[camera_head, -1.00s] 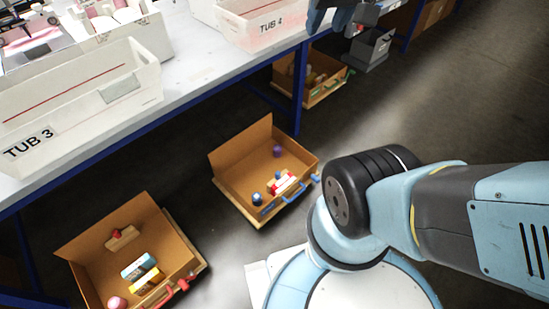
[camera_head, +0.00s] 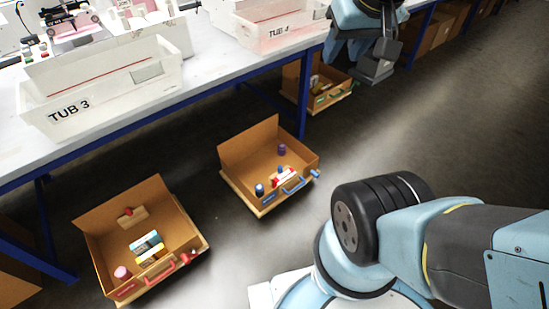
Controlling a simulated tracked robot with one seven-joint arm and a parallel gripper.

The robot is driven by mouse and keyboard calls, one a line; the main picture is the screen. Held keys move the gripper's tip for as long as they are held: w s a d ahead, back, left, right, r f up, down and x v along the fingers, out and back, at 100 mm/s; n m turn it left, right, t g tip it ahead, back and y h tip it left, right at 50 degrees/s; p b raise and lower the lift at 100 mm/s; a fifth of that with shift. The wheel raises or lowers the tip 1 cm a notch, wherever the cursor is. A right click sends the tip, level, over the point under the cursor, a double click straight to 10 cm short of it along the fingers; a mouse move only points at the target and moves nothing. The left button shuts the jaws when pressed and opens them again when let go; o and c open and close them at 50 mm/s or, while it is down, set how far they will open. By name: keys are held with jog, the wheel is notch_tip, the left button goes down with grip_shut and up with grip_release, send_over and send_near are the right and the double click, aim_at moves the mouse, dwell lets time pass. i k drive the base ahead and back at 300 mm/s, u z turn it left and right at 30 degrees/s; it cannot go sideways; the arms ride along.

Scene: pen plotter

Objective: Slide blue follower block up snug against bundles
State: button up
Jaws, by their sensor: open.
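A cardboard drawer box with a blue handle (camera_head: 295,185) sits on the floor in the middle. Inside it are a red-and-white bundle (camera_head: 284,180), a dark blue round piece (camera_head: 260,189) near the left front and a purple round piece (camera_head: 281,149) near the back. They are small, and I cannot tell which part is the blue follower block. No block can be seen clearly touching the bundle. My gripper (camera_head: 376,66) is at the top right, beside the table edge, well above and to the right of this box. It is open, dark grey, and appears empty.
A green-handled box (camera_head: 331,94) stands behind. The table carries TUB 3 (camera_head: 95,85) and TUB 4 (camera_head: 285,35).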

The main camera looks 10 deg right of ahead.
aim_at(280, 169)
jog(key=u, duration=0.35)
jog(key=i, duration=1.05)
jog(key=z, duration=0.2)
